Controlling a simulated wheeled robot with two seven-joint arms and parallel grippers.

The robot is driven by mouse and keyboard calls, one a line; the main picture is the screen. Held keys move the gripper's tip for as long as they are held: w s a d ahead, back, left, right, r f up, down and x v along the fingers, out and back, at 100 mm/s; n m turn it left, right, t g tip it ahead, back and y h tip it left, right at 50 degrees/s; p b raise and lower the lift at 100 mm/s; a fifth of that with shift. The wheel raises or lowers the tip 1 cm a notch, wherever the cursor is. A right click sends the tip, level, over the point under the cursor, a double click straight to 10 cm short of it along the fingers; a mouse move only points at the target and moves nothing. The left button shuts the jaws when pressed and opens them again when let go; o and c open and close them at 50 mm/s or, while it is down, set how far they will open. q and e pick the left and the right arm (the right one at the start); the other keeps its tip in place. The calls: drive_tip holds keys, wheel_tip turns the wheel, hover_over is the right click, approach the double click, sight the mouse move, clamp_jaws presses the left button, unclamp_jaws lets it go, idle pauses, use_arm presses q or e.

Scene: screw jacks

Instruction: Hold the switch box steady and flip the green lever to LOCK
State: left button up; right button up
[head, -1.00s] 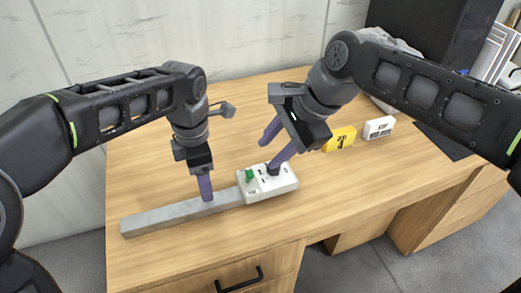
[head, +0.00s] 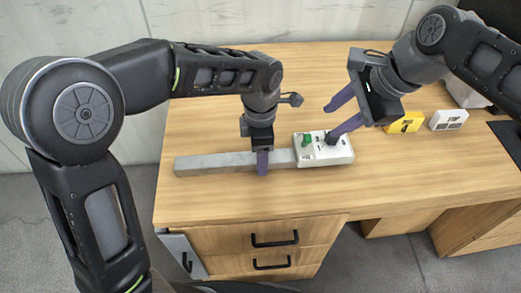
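The white switch box (head: 340,155) lies on the desk, with a long grey bar (head: 215,163) running left from it. The green lever (head: 307,139) stands at the left of its top face. A dark part (head: 331,138) shows on the top right of the lever. My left gripper (head: 262,170) points down at the bar, left of the box. One purple finger crosses the bar's near side; the other is hidden, so its grip is unclear. My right gripper (head: 335,122) is open, fingers spread and empty. Its nearer fingertip is over the dark part; contact cannot be told.
A yellow marked block (head: 404,122) and a small white labelled block (head: 449,120) stand to the right on the wooden desk (head: 400,170). A dark flat mat edge shows at far right. The desk is clear in front of the box and behind the bar.

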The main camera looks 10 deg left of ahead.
use_arm(q)
clamp_jaws()
idle(0.5)
idle(0.3)
